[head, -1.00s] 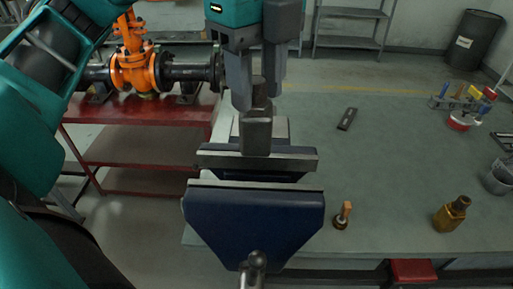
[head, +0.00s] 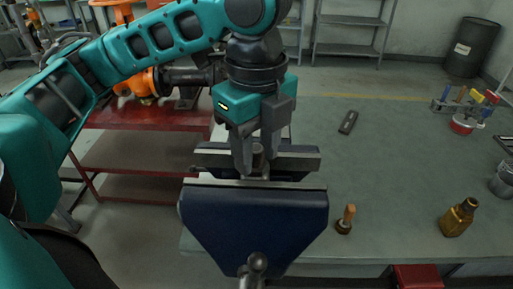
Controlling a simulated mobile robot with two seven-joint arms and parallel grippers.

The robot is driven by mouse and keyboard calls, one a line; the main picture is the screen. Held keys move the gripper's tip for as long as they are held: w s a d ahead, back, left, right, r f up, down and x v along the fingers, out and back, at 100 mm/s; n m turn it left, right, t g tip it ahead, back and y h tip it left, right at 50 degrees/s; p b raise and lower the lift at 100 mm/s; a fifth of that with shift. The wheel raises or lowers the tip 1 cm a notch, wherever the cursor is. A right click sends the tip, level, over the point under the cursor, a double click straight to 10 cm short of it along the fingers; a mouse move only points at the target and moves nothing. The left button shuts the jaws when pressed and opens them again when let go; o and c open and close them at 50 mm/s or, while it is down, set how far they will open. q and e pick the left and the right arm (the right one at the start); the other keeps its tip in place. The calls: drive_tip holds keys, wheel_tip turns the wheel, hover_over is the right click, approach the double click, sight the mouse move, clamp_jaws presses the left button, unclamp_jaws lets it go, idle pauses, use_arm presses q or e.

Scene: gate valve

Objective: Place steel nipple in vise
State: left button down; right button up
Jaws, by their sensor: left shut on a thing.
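The blue bench vise (head: 255,222) stands at the near left part of the grey bench, its jaws apart with a gap between them. My left gripper (head: 256,163) points down at the vise jaws from above and is shut on the steel nipple (head: 259,150), a grey cylinder. The nipple is mostly hidden by the fingers. Its lower end is at the gap between the jaws; I cannot tell how deep it sits or whether it touches them. My right gripper is not in view.
A brush (head: 346,219) and a brass-coloured bottle (head: 458,217) stand right of the vise. The bench middle is clear.

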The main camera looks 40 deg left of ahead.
use_arm(q)
drive_tip(key=c, duration=0.6)
unclamp_jaws()
drive_tip(key=shift+f, duration=0.1)
wheel_tip(320, 180, up, 9)
drive_tip(key=p, duration=0.3)
wheel_tip(320, 180, up, 3)
drive_tip(key=shift+r, duration=0.15)
